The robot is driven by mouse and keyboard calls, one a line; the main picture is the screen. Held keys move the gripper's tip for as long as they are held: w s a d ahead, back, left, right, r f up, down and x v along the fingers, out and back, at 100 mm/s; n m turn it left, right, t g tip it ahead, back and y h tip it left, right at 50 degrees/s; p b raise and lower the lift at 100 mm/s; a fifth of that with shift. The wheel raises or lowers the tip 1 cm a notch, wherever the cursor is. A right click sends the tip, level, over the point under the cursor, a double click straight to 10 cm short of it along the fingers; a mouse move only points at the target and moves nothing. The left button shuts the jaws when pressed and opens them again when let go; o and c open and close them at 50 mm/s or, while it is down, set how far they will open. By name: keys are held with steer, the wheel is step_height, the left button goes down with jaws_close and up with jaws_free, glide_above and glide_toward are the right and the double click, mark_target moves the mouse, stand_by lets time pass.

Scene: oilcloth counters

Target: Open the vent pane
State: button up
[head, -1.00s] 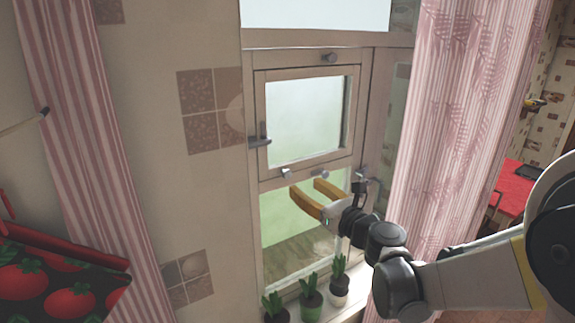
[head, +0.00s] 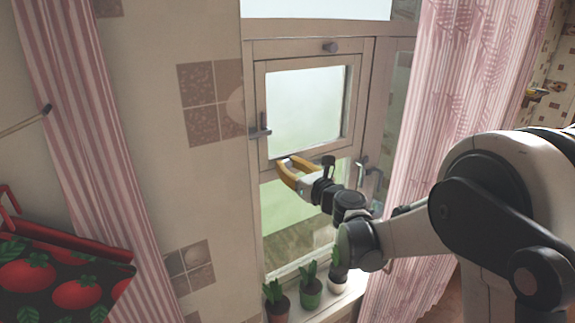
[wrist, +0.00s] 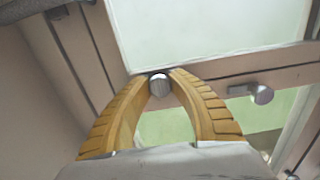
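The vent pane (head: 304,108) is a small framed glass pane in the upper window; it looks closed in its frame. A grey lever handle (head: 262,130) is at its left edge. My gripper (head: 284,160), with yellow fingers, is at the pane's lower rail. In the wrist view, its fingertips are on both sides of a round metal knob (wrist: 159,85) and look closed on it. A second knob (wrist: 262,94) is to the right, clear of the fingers. My gripper hides part of the lower rail in the head view.
Several potted plants (head: 310,285) stand on the sill below my arm. A pink curtain (head: 440,120) hangs at right, close behind my arm, and a striped one (head: 85,120) at left.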

jaws_close()
steer(key=shift+s+d+y, duration=0.3)
steer(key=shift+d, duration=0.1)
steer(key=s+d+n+g+y+b, duration=0.3)
steer(key=s+d, duration=0.1)
steer(key=d, duration=0.7)
steer(key=s+d+n+g+y+b, duration=0.2)
steer(key=s+d+n+g+b, duration=0.1)
steer(key=d, duration=0.9)
steer(key=shift+s+d+g+y, duration=0.2)
steer(key=shift+s+g+y, duration=0.2)
steer(key=shift+s+g, duration=0.65)
steer(key=shift+s+f+t, duration=0.1)
steer(key=shift+s+t, duration=0.1)
steer(key=shift+t, duration=0.05)
steer(key=o, duration=0.8)
jaws_free()
steer(key=shift+s, duration=0.1)
steer(key=shift+d, duration=0.1)
